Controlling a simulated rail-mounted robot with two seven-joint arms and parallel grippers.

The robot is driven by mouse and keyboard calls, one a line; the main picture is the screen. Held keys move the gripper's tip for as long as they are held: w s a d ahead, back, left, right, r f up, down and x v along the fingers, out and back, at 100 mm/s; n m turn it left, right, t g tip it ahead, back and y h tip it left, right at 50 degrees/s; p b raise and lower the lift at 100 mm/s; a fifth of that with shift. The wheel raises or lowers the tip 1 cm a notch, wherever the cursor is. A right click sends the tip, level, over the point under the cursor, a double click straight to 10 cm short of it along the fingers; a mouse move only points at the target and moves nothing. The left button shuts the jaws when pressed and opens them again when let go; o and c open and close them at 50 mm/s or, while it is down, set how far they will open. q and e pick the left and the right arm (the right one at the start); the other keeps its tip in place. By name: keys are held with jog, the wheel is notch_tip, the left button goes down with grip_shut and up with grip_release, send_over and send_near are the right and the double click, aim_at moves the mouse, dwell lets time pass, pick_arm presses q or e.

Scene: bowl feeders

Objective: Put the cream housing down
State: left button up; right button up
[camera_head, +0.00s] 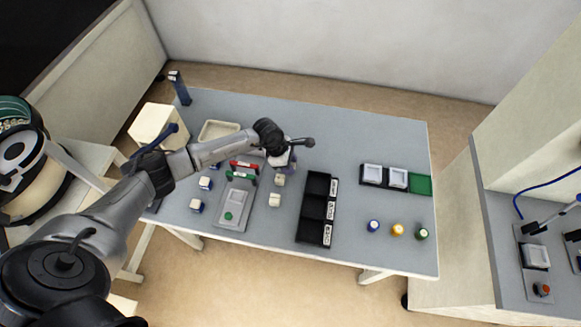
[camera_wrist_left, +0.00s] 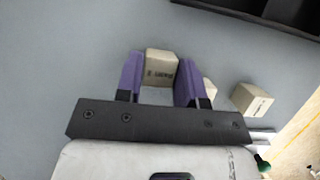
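My left gripper (camera_head: 289,161) is over the table, just right of the red and green clamp fixture. In the left wrist view its two purple fingers (camera_wrist_left: 159,80) stand on either side of a cream housing (camera_wrist_left: 161,67), a small box with dark print, and appear closed on it. In the head view the held housing is largely hidden by the gripper. Two more cream housings, one (camera_head: 279,180) nearer the gripper and one (camera_head: 274,200) nearer the front, sit on the table. One of these shows clearly in the left wrist view (camera_wrist_left: 252,101). My right gripper is not in view.
A black tray (camera_head: 300,237) with three empty-looking compartments is right of the housings. A grey fixture plate (camera_head: 235,200) with a green button is left. Several blue-and-cream pieces (camera_head: 196,206) lie farther left. Framed panels, a green pad (camera_head: 420,184) and coloured knobs are right. The back middle is clear.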

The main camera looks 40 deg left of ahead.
pick_arm(q)
jog(key=c, duration=0.5)
